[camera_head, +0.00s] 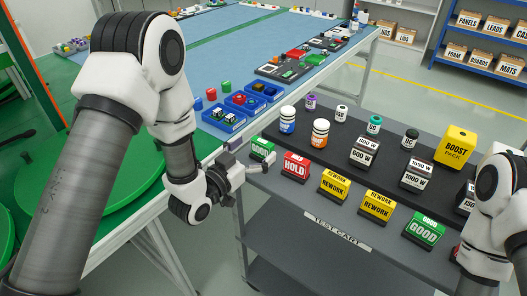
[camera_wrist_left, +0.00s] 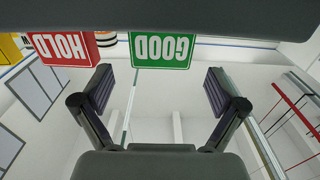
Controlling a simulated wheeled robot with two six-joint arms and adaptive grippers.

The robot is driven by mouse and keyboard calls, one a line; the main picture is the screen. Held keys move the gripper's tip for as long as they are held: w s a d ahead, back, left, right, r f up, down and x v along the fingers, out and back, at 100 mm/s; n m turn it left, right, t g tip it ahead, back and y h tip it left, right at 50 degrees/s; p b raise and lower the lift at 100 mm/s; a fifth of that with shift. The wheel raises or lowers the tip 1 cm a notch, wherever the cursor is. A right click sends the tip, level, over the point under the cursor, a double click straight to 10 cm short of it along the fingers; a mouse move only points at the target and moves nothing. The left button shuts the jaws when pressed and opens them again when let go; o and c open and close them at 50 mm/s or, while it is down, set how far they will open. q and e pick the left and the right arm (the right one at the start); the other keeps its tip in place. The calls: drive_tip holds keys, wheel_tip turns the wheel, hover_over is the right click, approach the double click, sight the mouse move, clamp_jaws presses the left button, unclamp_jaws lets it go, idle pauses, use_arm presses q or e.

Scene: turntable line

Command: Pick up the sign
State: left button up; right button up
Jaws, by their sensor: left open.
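A small green GOOD sign (camera_head: 262,149) stands at the left end of the front row on the grey cart. My left gripper (camera_head: 249,158) is open right beside it, at the cart's left edge. In the left wrist view the same GOOD sign (camera_wrist_left: 160,50) appears upside down near the top, above the gap between the open fingers (camera_wrist_left: 160,92). Nothing is held there. A red HOLD sign (camera_head: 296,165) stands just right of it; it also shows in the left wrist view (camera_wrist_left: 63,48). Another green GOOD sign (camera_head: 424,231) stands farther right. My right gripper is out of view.
Two yellow REWORK signs (camera_head: 335,185) (camera_head: 377,206) stand in the same row. Jars (camera_head: 288,120), weights (camera_head: 365,152) and a yellow BOOST box (camera_head: 455,147) stand behind on the black mat. Blue trays (camera_head: 222,117) lie on the table left of the cart.

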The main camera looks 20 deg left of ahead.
sight(263, 141)
use_arm(q)
drive_tip(key=shift+x, duration=1.75)
drive_tip(key=c, duration=1.3)
drive_tip(key=shift+r+p, duration=0.1)
drive_tip(key=shift+p, duration=0.25)
